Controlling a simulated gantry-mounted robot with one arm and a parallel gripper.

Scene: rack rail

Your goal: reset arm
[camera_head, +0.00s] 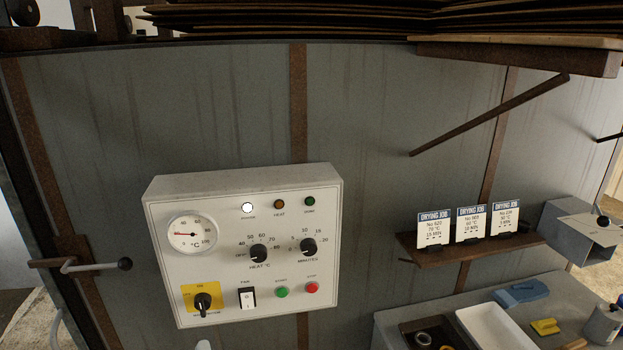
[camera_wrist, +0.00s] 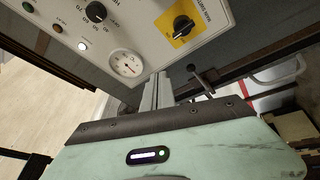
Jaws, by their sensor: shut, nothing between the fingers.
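My gripper (camera_wrist: 158,84) shows in the wrist view as two narrow grey fingers side by side, shut and empty, beyond the pale green wrist housing. In the head view only a small pale tip, perhaps mine, shows at the bottom edge below the control box (camera_head: 225,219). The box's white lamp (camera_head: 248,207) is lit. The gripper holds nothing.
A lever with a black ball (camera_head: 124,264) sticks out left of the box. Three job cards (camera_head: 471,225) stand on a shelf at right. A bench (camera_head: 391,322) below holds a white tray (camera_head: 497,328) and a yellow item (camera_head: 545,327). A diagonal brace (camera_head: 490,114) projects at upper right.

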